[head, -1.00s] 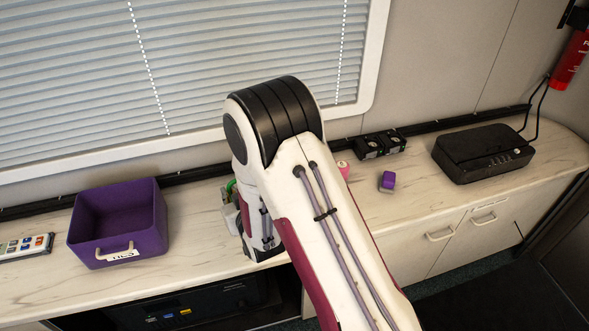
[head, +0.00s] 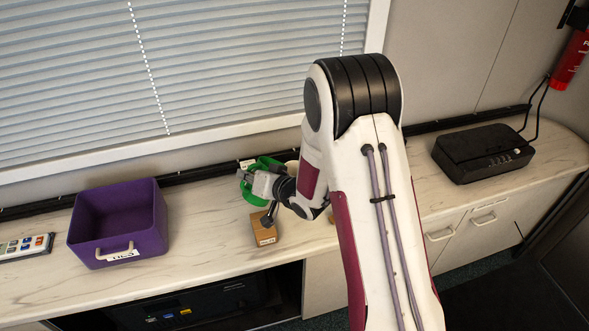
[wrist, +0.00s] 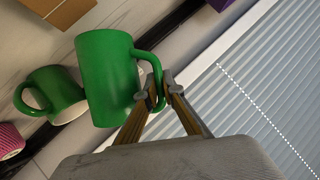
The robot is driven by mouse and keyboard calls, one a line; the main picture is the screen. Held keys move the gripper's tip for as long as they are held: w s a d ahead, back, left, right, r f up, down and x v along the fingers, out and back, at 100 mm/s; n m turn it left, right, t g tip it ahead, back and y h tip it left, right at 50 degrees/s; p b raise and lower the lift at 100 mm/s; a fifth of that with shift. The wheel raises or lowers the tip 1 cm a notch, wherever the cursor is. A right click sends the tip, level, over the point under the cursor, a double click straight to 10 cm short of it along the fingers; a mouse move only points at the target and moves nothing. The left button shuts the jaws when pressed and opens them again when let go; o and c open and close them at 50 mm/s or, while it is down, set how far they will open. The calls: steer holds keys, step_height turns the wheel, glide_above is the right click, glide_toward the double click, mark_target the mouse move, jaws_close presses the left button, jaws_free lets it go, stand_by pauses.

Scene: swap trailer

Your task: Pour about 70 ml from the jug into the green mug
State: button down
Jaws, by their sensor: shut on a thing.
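The jug is a large green vessel with a loop handle (wrist: 106,75) in the middle of the wrist view. My gripper (wrist: 157,92) is shut on its handle. The smaller green mug (wrist: 58,90) is beside it, to its left in that view, with its pale rim towards the bottom of the picture. The jug partly overlaps the mug there; I cannot tell the gap between them. In the head view my gripper (head: 254,182) is by the green vessels near the wall, which it partly hides. The jug's contents are hidden.
A brown box (head: 266,228) stands in front of my gripper. A pink object (wrist: 9,141) is beyond the mug. The counter between bin and box is clear.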

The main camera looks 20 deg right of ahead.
mark_target(258, 164)
steer(key=shift+w+d+r+y, duration=0.2)
steer(key=shift+d+y, duration=0.1)
steer(key=shift+d, duration=0.2)
steer(key=shift+w+d+r+m+y, duration=0.2)
steer(key=shift+d+r+m+y, duration=0.15)
steer(key=shift+r+m, duration=0.35)
steer(key=shift+w+d+r+m+y, duration=0.15)
steer(key=shift+d+m+y, duration=0.1)
steer(key=shift+d+m, duration=0.1)
steer(key=shift+w+d+r+m+y, duration=0.1)
steer(key=shift+d+r+m+y, duration=0.1)
steer(key=shift+d+m, duration=0.1)
steer(key=shift+w+d+r+m+g+y, duration=0.15)
steer(key=shift+d+r+m+g+y, duration=0.15)
steer(key=shift+d+r, duration=0.1)
steer(key=shift+w+d+r+m+y, duration=0.15)
steer(key=shift+d+r+m+y, duration=0.2)
steer(key=shift+d+r, duration=0.1)
steer(key=shift+w+d+r+m, duration=0.15)
steer(key=shift+d+r+m, duration=0.1)
steer(key=shift+r+m, duration=0.05)
steer(key=shift+d+r, duration=0.1)
steer(key=shift+d, duration=0.05)
